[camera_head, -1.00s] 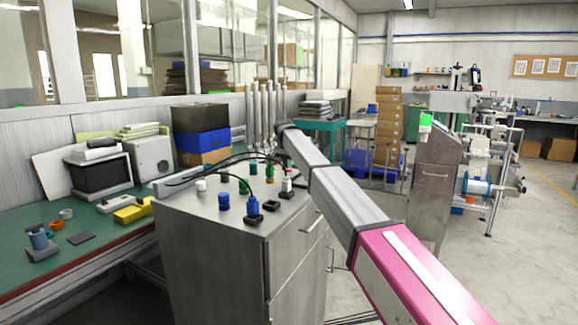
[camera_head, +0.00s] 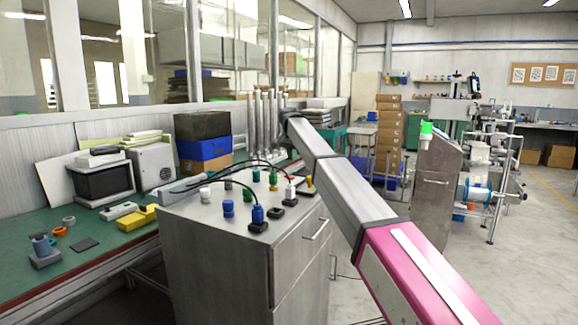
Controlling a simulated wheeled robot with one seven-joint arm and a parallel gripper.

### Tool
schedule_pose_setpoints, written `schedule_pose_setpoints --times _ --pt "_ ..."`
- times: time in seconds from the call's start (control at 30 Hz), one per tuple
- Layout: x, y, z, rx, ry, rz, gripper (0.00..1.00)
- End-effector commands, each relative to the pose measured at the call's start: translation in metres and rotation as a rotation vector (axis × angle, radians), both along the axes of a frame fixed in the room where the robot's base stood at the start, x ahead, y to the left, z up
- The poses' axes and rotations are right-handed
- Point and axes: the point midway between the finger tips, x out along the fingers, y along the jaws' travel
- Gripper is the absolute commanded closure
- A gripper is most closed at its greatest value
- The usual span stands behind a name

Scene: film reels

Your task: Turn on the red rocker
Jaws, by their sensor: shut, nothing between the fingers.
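No rocker can be made out for certain. A grey metal cabinet (camera_head: 213,262) stands in front of me. On its top, a long grey bar (camera_head: 182,188), perhaps a power strip, lies at the back left, with black cables running from it. A white plug with a small red part (camera_head: 291,188) stands toward the right of the top. My arm, pink then grey, reaches from the lower right up to a dark joint above the cabinet's back right. The rest of the arm and my gripper are not visible.
A blue plug (camera_head: 258,214) on a black base, another blue plug (camera_head: 228,208), a green one (camera_head: 273,182) and an orange one (camera_head: 310,183) crowd the cabinet top. A green bench (camera_head: 95,255) lies left.

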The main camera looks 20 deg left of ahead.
Motion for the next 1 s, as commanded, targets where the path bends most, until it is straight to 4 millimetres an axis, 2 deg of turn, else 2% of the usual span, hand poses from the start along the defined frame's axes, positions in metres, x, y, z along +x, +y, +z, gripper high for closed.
schedule_pose_setpoints --times 0.1,0.33,1.0 --pt "-0.008 -0.006 0.022 0.001 -0.001 0.000 1.00" --pt "-0.015 -0.012 0.045 0.000 0.000 0.000 1.00" --pt "-0.017 -0.013 0.049 0.000 0.000 0.000 1.00"
